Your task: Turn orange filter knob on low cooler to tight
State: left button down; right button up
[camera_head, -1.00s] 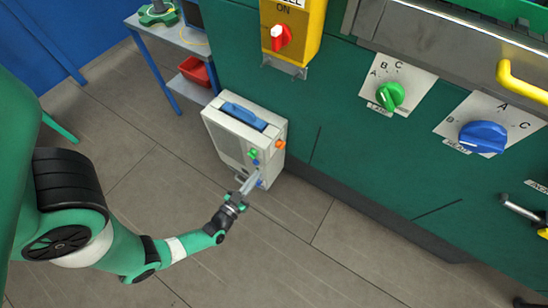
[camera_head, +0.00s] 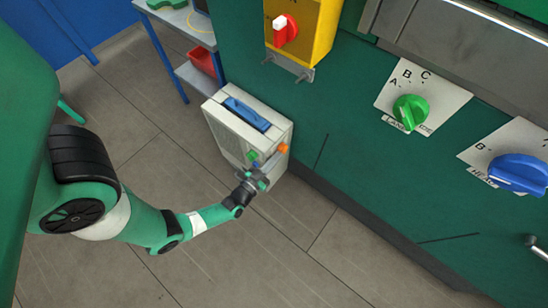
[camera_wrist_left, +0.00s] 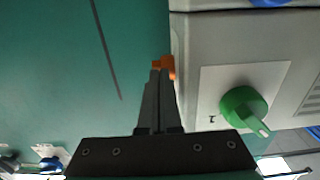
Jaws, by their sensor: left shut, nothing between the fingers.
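The low cooler is a pale box (camera_head: 229,117) with a blue handle on top, standing on the floor against the green machine. Its orange filter knob (camera_head: 283,148) sticks out on the right side, near the top. My left gripper (camera_head: 275,161) is at the cooler's front, just below the orange knob. In the left wrist view, the closed fingers (camera_wrist_left: 159,72) point at the orange knob (camera_wrist_left: 167,67), and their tips overlap it in the picture. I cannot tell whether they touch it. The fingers hide part of the knob. My right gripper is not in view.
A green knob (camera_wrist_left: 245,108) on a pale plate sits on the cooler close to the fingers. The green machine (camera_head: 345,140) rises behind, with green (camera_head: 410,110) and blue (camera_head: 518,172) dials. A small table (camera_head: 178,28) stands to the left. The floor in front is clear.

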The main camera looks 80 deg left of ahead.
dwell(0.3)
pick_arm(q)
jog(key=shift+f, duration=0.65)
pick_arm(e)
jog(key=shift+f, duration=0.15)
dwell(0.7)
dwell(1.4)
